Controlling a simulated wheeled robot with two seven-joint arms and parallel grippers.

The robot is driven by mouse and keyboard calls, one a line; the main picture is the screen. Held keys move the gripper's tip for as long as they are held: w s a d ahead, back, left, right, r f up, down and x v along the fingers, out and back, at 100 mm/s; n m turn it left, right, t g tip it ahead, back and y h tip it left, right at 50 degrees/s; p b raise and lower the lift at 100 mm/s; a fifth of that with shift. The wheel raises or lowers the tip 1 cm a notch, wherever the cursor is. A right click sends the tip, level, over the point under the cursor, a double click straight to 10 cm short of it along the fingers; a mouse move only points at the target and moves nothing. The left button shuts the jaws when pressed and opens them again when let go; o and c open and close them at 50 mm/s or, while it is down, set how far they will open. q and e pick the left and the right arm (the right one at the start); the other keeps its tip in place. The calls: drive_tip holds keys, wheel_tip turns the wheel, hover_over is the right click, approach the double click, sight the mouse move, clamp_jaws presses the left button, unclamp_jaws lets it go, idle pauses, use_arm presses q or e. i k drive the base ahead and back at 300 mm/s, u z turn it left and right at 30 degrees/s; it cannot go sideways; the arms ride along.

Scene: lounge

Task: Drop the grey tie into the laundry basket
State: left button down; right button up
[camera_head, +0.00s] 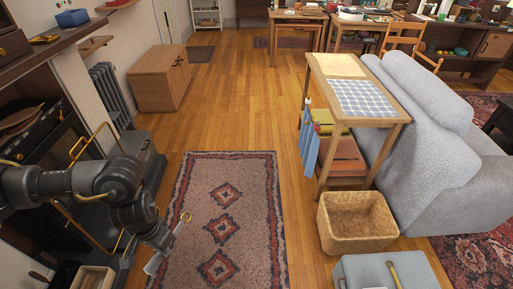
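The woven tan laundry basket (355,241) stands open on the wood floor at the lower right, in front of the side table; it looks empty. I cannot pick out a grey tie with certainty. Narrow blue-grey strips of cloth (309,146) hang at the left side of the side table. My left gripper (166,246) is low over the left part of the patterned rug, well left of the basket. A pale narrow piece shows at its end, and I cannot tell whether it is a finger or something held. My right gripper is out of view.
The side table (392,115) carries a checked cloth and folded fabrics on its lower shelf. A grey sofa (447,165) stands to its right. A grey ottoman (350,272) is in front of the basket. The rug (254,226) and floor beyond are clear.

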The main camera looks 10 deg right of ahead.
sight(351, 231)
drive_tip(key=z, duration=0.05)
drive_tip(key=i, duration=1.5)
drive_tip(key=z, duration=2.85)
